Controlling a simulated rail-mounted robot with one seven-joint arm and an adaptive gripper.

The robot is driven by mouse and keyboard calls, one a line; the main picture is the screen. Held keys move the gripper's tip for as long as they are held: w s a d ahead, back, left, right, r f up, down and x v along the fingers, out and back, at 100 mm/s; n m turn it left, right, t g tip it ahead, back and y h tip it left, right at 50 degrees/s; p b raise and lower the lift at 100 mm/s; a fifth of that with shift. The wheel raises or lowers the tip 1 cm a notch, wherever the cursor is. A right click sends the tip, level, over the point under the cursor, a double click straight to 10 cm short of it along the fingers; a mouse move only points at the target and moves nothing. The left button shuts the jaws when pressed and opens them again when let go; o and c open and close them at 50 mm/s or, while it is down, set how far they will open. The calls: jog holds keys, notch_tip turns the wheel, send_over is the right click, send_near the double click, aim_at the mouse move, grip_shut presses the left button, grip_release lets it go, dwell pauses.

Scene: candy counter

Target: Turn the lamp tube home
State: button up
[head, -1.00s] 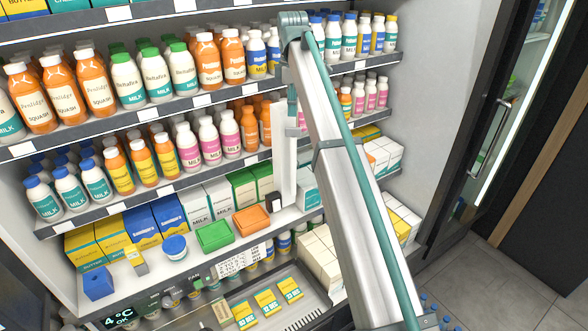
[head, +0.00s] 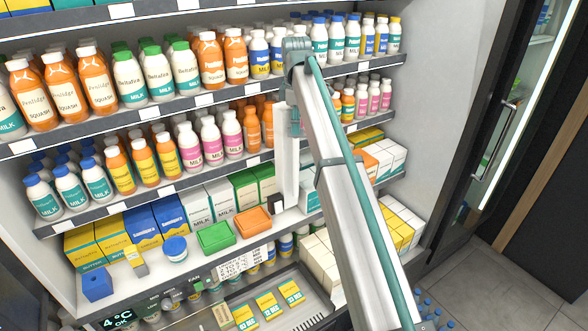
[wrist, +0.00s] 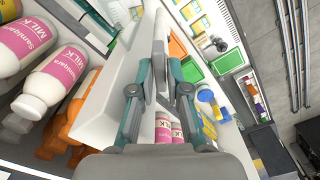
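In the wrist view my gripper (wrist: 161,62) points away from the camera, its two teal fingers drawn close together. A slim, pale lamp tube (wrist: 161,24) appears between and beyond the fingertips; the exact contact is hard to make out. A long white panel (wrist: 105,88) runs beside it. In the head view a white upright piece (head: 288,165) stands in front of the shelves below my arm's bend. My arm hides part of this area, and the ends of the tube cannot be made out.
Pink-labelled milk bottles (wrist: 60,58) stand close on the left in the wrist view. In the head view, a green tray (head: 215,237) and an orange tray (head: 252,222) sit on the lower shelf.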

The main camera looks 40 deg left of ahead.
grip_shut()
jog(key=shift+n+p, duration=0.3)
jog(key=shift+n, duration=1)
jog(key=shift+n+p, duration=0.3)
jog(key=shift+n, duration=0.9)
jog(key=shift+o, duration=1.7)
grip_release()
jog(key=shift+r, duration=0.15)
